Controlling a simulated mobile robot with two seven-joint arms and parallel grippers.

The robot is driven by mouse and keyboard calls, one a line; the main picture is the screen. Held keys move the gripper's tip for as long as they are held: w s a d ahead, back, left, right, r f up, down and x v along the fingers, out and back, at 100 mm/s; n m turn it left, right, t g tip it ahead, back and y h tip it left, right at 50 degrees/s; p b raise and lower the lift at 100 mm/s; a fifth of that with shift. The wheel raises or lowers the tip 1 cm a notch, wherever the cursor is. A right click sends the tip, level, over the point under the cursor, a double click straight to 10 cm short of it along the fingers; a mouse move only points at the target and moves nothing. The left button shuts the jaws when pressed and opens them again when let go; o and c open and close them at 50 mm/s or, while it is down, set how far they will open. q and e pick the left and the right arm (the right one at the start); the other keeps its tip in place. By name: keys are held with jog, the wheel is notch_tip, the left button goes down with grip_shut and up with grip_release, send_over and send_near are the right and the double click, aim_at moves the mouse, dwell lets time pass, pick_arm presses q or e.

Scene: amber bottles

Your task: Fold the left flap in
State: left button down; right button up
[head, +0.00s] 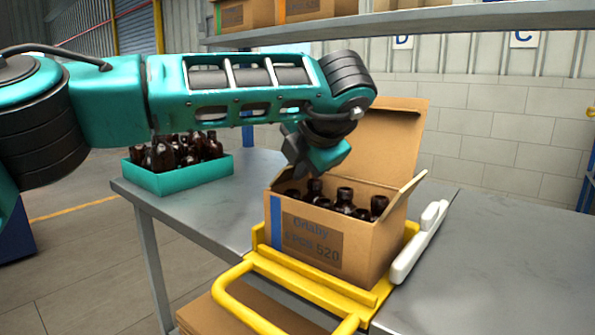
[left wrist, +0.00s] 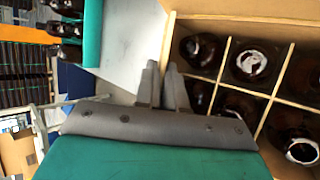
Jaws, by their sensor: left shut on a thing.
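The open cardboard box (head: 335,245) stands on the table with several amber bottles (head: 344,200) inside, in divided cells. Its back flap (head: 390,140) stands upright and its right flap (head: 411,186) slants up and outward. My left gripper (head: 297,175) is at the box's left edge, its fingers pointing down. In the left wrist view its fingers (left wrist: 163,88) sit one on each side of the edge-on left flap (left wrist: 168,45), shut on it. The left flap is mostly hidden behind the gripper in the head view. My right gripper is not in view.
A yellow frame (head: 300,284) surrounds the box's base. A white-grey bar (head: 417,243) lies close on its right. A teal tray (head: 180,180) of bottles stands at the table's left. A shelf (head: 400,20) with boxes hangs above. The table's right side is clear.

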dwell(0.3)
pick_arm(q)
jog(key=c, duration=1.3)
grip_release()
jog(key=p+v, duration=0.2)
jog(key=v, duration=1.1)
jog(key=shift+d+f, duration=0.15)
